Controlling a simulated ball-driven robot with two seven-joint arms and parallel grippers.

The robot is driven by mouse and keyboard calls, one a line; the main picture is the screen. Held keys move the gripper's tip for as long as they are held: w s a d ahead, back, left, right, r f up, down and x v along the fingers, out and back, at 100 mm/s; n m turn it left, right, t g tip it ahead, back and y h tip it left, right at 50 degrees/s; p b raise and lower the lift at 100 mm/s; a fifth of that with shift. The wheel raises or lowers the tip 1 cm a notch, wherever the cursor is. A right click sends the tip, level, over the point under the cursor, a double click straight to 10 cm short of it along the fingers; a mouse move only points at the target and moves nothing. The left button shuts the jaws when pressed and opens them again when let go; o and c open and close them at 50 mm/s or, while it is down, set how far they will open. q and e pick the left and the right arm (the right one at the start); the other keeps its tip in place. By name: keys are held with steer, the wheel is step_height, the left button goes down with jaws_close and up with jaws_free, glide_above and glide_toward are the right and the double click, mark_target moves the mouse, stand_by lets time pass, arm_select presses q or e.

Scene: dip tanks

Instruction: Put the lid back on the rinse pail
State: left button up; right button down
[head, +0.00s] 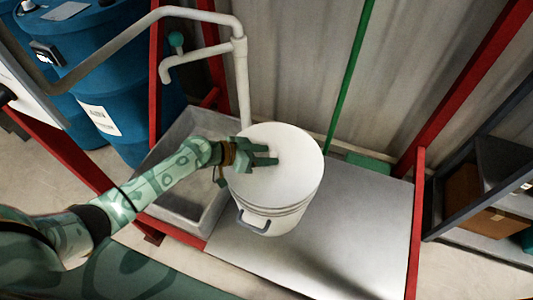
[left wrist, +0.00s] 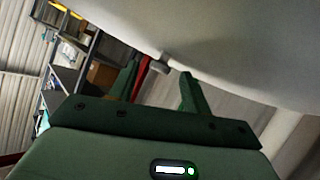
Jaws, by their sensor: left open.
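The white rinse pail (head: 287,222) stands at the left end of a grey metal bench, its grey handle at its lower left side. A flat white round lid (head: 292,178) covers its top; I cannot tell whether it is fully pressed down. My left gripper (head: 275,155) is open, and its two fingers show over the lid's upper left part. In the left wrist view, a pale curved surface fills the top, and a small grey piece (left wrist: 158,66) shows between the open fingers (left wrist: 160,75). Whether the fingers touch the lid is unclear. My right gripper is out of view.
A grey sink basin (head: 180,200) lies left of the pail, with a grey pipe (head: 241,85) behind. Blue drums (head: 95,70) stand at the upper left. Red posts (head: 415,225) frame the bench (head: 340,235), which is clear right of the pail.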

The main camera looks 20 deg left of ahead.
arm_select(q)
steer(key=p+v, duration=0.1)
steer(key=v, duration=1)
steer(key=shift+s, duration=0.1)
steer(key=shift+a, duration=0.15)
